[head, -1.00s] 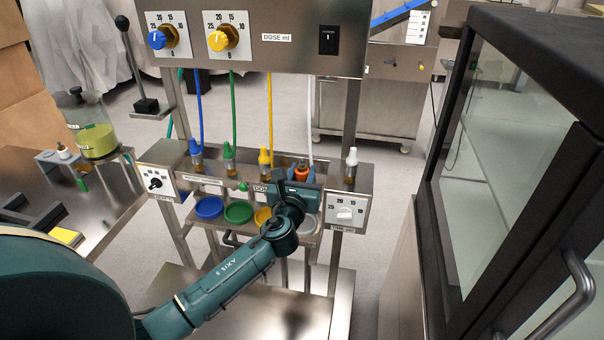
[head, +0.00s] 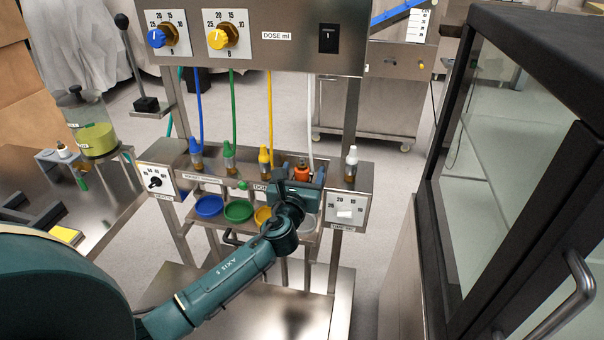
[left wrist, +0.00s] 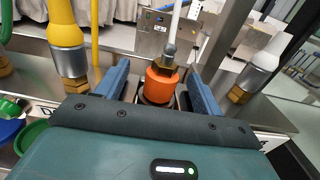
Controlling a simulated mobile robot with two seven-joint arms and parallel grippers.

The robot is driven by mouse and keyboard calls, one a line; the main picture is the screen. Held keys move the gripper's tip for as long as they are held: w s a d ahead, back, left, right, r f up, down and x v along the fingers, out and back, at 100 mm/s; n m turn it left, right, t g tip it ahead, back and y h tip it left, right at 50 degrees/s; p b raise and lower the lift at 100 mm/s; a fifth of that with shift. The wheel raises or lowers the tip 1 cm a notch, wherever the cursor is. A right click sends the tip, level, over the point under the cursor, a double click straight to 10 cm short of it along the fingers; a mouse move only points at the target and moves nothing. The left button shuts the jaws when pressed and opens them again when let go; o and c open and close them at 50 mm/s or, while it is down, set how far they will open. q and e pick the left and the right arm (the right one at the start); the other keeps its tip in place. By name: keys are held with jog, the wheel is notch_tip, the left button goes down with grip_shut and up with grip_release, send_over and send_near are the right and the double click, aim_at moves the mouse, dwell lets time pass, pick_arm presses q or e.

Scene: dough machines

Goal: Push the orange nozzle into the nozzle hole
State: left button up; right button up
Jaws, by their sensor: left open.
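The orange nozzle (head: 302,173) is at the metal nozzle rail (head: 222,172), right of the yellow nozzle. In the left wrist view the orange nozzle (left wrist: 160,84) has a brass-coloured nut on top and stands between my two blue fingers. My left gripper (left wrist: 160,72) is open, with a finger on each side of the nozzle and visible gaps. In the head view my left gripper (head: 304,178) is at the front of the rail and partly covers the nozzle. The nozzle hole is hidden, so I cannot tell how deep the nozzle sits. My right gripper is out of view.
Blue (head: 195,147), green (head: 228,150), yellow (head: 264,157) and white (head: 351,160) nozzles stand along the rail. Coloured bowls (head: 209,206) sit below its front. A dial panel (head: 347,211) is at the rail's right end. A glass-doored cabinet (head: 470,150) stands to the right.

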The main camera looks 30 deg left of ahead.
pick_arm(q)
jog(key=shift+s, duration=0.1)
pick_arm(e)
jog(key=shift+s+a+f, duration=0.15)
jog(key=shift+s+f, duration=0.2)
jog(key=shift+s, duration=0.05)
pick_arm(q)
jog(key=shift+p+v, duration=0.5)
jog(key=shift+v, duration=0.5)
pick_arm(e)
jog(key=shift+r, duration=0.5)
pick_arm(q)
jog(key=shift+p+v, duration=0.3)
jog(key=shift+v, duration=0.75)
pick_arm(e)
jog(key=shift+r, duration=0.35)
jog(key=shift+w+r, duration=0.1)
pick_arm(q)
jog(key=shift+s+d, duration=0.15)
jog(key=shift+s, duration=0.1)
jog(key=v, duration=1.2)
jog(key=shift+s+b, duration=0.3)
jog(key=shift+s, duration=0.1)
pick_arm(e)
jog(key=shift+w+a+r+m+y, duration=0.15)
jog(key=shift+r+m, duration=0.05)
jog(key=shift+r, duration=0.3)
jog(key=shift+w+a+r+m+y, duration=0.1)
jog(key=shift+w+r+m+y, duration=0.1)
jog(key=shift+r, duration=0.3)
